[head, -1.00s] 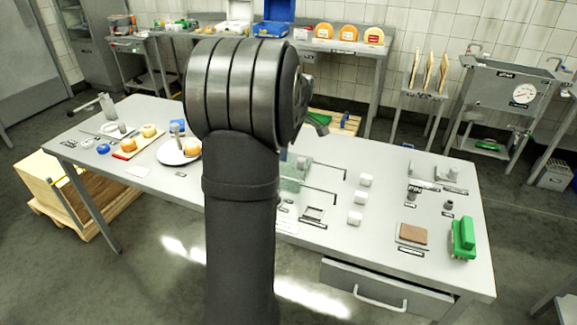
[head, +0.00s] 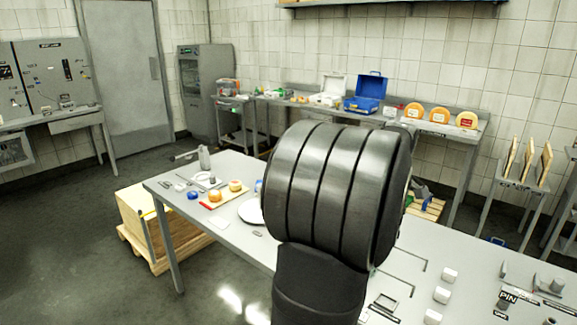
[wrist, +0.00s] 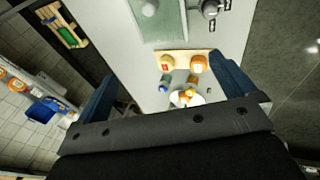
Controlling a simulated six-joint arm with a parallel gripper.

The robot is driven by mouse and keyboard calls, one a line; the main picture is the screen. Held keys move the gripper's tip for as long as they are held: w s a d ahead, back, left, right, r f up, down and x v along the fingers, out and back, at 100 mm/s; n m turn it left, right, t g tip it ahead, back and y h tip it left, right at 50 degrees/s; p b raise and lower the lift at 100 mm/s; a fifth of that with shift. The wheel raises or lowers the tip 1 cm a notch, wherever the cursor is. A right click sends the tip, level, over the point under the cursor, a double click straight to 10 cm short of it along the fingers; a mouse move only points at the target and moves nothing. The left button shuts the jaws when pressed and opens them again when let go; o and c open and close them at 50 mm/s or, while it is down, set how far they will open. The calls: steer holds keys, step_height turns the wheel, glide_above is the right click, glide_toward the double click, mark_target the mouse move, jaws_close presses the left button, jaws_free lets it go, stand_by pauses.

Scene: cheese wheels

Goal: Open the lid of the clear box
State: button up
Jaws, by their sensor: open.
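In the wrist view, a greenish see-through panel (wrist: 170,30), which looks like the clear box, lies on the table at the top edge, with a pale round knob (wrist: 149,9) on it. The picture cuts it off, so I cannot tell how its lid stands. In the head view my arm hides the box. My gripper (wrist: 162,68) is open, its two blue fingers wide apart and nothing between them. The panel shows beyond the fingertips, apart from them.
A wooden board (head: 216,205) with orange cheeses and a white plate (head: 249,212) stand on the table's left part. Small white blocks (head: 441,295) lie on the right. An open blue case (head: 367,105) and cheese wheels (head: 440,115) stand on the back bench.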

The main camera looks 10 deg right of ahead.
steer(key=c, duration=1.1)
steer(key=shift+o, duration=0.2)
steer(key=w+d+f+m, duration=0.2)
steer(key=f+m, duration=0.3)
steer(key=f, duration=0.1)
steer(key=w+d+f+m, duration=0.2)
steer(key=f+m, duration=0.3)
steer(key=f, duration=0.2)
steer(key=w+d+f+m+h, duration=0.1)
steer(key=w+d+f+m, duration=0.1)
steer(key=f+m, duration=0.4)
steer(key=shift+w+f+g, duration=0.4)
steer(key=shift+w+f, duration=0.05)
steer(key=shift+f, duration=0.3)
